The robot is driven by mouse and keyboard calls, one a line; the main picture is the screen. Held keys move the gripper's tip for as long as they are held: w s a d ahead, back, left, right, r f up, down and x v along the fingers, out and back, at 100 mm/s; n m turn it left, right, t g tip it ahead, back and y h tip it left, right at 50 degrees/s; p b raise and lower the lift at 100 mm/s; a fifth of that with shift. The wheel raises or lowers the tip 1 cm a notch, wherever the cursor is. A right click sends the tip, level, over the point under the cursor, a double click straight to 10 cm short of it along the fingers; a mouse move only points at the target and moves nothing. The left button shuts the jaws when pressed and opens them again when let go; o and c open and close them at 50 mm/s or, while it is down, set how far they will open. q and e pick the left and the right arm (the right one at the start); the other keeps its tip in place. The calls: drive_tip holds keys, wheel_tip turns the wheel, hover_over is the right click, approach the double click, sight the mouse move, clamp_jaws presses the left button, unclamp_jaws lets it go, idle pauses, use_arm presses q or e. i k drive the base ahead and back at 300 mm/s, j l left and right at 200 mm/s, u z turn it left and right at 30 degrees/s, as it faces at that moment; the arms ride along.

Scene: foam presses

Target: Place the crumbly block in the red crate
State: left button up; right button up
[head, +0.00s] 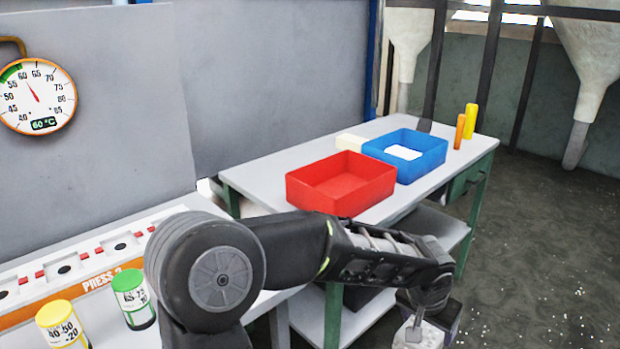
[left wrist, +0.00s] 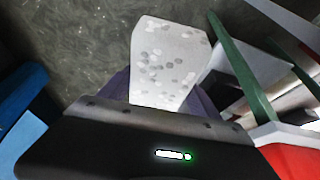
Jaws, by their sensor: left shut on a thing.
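The crumbly block is pale, with grey speckles in the left wrist view (left wrist: 168,58). In the head view the block (head: 418,336) shows at the bottom edge, partly cut off. My left gripper (head: 422,318) is shut on it and holds it low, in front of the table and to the right of the red crate. The red crate (head: 318,196) stands on the far table, and the part of its floor that I see is bare. My right gripper is not in view.
A blue crate (head: 418,172) with a white thing inside stands right of the red one. A pale block (head: 349,142) lies behind them. Orange (head: 460,131) and yellow (head: 471,121) cylinders stand at the table's right end. Yellow (head: 62,325) and green (head: 134,300) labelled canisters stand near left.

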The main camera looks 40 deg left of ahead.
sight(342, 184)
drive_tip(key=i+j, duration=0.3)
drive_tip(key=i, duration=0.15)
drive_tip(key=i+j, duration=0.25)
drive_tip(key=i, duration=0.15)
